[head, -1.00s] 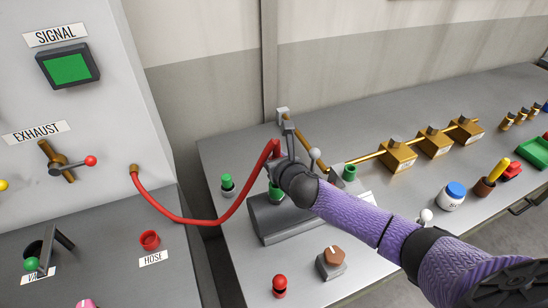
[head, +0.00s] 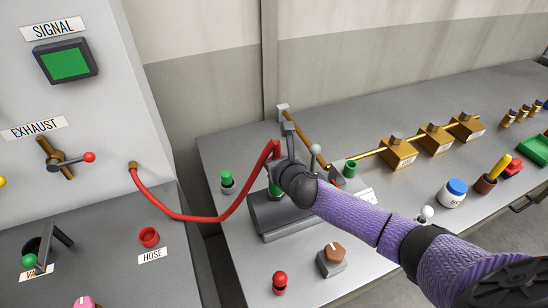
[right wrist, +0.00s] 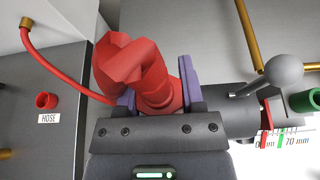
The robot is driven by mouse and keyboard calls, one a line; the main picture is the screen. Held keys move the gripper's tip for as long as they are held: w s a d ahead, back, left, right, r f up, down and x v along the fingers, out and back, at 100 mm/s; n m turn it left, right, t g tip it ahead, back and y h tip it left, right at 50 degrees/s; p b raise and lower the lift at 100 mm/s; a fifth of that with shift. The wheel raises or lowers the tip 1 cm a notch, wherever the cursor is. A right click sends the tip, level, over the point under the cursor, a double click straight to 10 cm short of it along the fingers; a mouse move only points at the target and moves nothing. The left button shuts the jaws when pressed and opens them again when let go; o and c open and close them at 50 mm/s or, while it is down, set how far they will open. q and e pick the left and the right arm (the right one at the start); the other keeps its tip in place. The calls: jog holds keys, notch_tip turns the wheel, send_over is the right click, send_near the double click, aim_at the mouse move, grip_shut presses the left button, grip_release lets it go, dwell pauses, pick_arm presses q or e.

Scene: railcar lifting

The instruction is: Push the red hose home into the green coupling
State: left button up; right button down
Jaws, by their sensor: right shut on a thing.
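The red hose (head: 222,215) runs from a brass fitting on the left cabinet, sags, and rises to my right gripper (head: 283,172). My right gripper is shut on the hose's red end, which fills the middle of the right wrist view (right wrist: 150,75). The green coupling (head: 274,190) shows just below the gripper, on top of a grey cylinder (head: 292,222). The gripper hides most of the joint, so I cannot tell how deep the hose sits. My left gripper is not in view.
A grey ball-ended lever (head: 315,152) stands close to the right of my gripper. A green cup (head: 351,168) and brass blocks (head: 400,152) lie farther right. A green knob (head: 228,180) stands left, a red knob (head: 279,282) in front.

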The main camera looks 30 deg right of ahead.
jog(key=shift+f+b, duration=0.95)
jog(key=shift+f, duration=0.35)
jog(key=shift+c, duration=0.7)
grip_release()
jog(key=p+v, duration=0.2)
jog(key=v, duration=0.8)
